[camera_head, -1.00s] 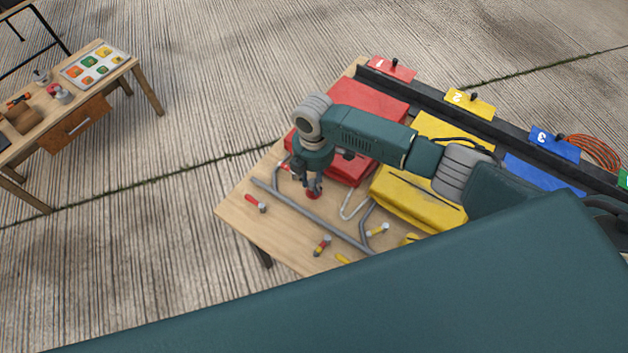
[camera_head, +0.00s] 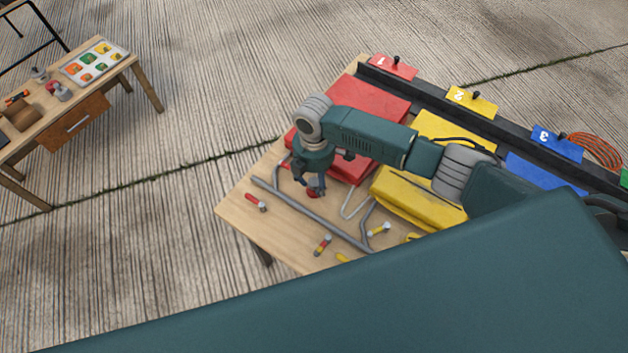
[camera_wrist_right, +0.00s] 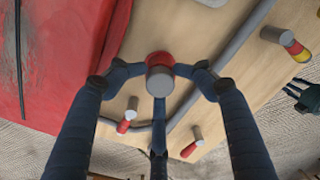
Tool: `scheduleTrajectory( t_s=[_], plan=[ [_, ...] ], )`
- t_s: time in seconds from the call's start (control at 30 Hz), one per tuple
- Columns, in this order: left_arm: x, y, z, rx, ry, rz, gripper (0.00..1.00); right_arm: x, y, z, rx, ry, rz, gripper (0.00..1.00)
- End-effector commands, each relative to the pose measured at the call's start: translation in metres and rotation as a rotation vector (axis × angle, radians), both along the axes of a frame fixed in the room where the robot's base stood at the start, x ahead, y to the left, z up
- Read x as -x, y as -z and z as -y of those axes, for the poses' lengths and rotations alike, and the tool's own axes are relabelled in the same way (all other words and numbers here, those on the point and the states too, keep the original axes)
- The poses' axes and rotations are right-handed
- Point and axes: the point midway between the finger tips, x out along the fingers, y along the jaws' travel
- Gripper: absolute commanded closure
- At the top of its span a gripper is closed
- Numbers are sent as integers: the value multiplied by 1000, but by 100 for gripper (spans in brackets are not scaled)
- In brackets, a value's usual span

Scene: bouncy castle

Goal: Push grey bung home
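My right gripper (camera_head: 313,188) points down over the wooden table (camera_head: 238,212), near its left end. In the right wrist view its three dark fingers (camera_wrist_right: 160,78) bend inward, with their tips around a grey bung (camera_wrist_right: 160,82). The bung's round end faces the camera, and a red collar (camera_wrist_right: 160,57) shows behind it. The fingertips appear to touch its sides. How deep the bung sits cannot be told. In the head view only a red bit (camera_head: 312,193) shows under the fingers. My left gripper is out of view.
A grey pipe (camera_head: 315,216) runs beside the gripper. Several red or yellow stubs with grey ends lie around, one red (camera_head: 256,203). Folded red (camera_head: 372,105) and yellow (camera_head: 415,197) sheets lie behind. A black rail (camera_head: 440,107) bounds the back. My own teal part fills the foreground.

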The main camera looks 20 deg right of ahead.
Motion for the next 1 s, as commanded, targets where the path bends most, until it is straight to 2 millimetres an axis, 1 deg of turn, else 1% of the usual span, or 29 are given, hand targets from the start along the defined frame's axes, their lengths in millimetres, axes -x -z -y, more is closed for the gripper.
scheduleTrajectory(
  t_s=[0.03,0.07,0.17,0.27,0.5,0.63,0.8,1.0],
  plan=[
    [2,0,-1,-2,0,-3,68,5,3,0,1,-1,-11,53],
    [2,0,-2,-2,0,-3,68,5,1,0,1,-1,-11,53],
    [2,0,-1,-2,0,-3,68,3,-9,0,1,0,-9,53],
    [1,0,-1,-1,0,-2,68,1,-28,0,-1,-1,-3,53],
    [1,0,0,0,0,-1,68,-2,-81,0,-1,-1,1,53],
    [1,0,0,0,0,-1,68,-2,-103,0,-1,-1,1,53],
    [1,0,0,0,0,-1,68,-2,-118,0,1,0,0,53],
    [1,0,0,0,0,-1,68,-2,-120,0,1,0,0,53]
  ],
)
